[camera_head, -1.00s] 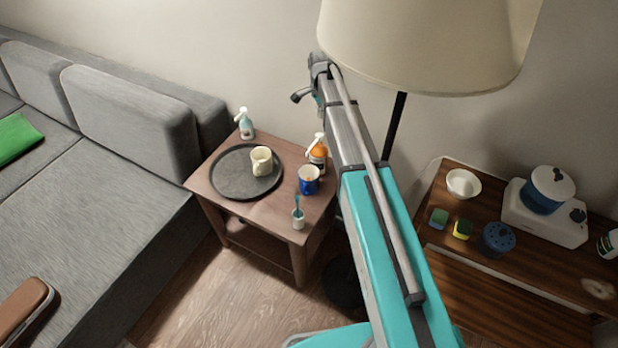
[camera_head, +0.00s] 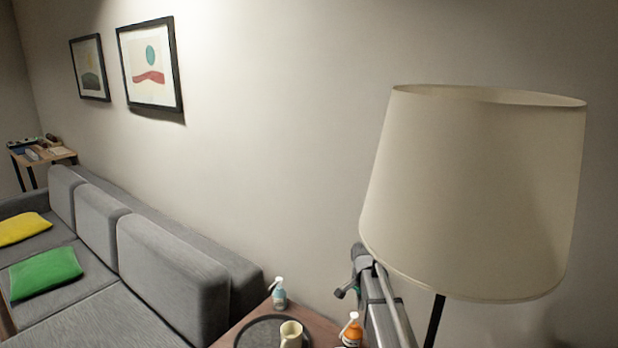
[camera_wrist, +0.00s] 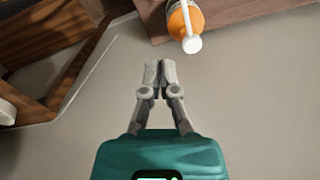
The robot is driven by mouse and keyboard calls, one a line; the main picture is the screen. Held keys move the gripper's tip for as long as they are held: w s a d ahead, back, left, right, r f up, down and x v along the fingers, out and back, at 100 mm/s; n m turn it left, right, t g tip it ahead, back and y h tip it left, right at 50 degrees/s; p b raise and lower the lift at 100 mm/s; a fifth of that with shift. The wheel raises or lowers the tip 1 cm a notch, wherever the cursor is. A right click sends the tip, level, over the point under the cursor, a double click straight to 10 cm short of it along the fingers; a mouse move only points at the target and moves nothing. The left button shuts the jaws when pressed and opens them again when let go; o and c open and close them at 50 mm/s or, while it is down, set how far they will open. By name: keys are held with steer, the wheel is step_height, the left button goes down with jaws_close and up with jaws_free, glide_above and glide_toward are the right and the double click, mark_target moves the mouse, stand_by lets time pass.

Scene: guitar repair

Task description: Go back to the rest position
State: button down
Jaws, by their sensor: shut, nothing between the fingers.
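My gripper (camera_wrist: 160,70) is in the middle of the wrist view, with its two grey fingers together and nothing between them. In the head view my arm rises at the lower right, in front of the wall and beside the lamp; the fingers cannot be made out there. An orange pump bottle (camera_wrist: 180,20) shows beyond the fingertips in the wrist view, apart from them. The same orange bottle (camera_head: 351,333) stands on the side table left of my arm in the head view.
A floor lamp's large shade (camera_head: 475,190) is close to my arm on the right. A grey sofa (camera_head: 170,270) stands left.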

steer(key=s+r+n+p, duration=0.2)
steer(key=s+n, duration=0.8)
steer(key=s, duration=1.3)
steer(key=shift+d+r, duration=0.3)
steer(key=shift+d, duration=0.05)
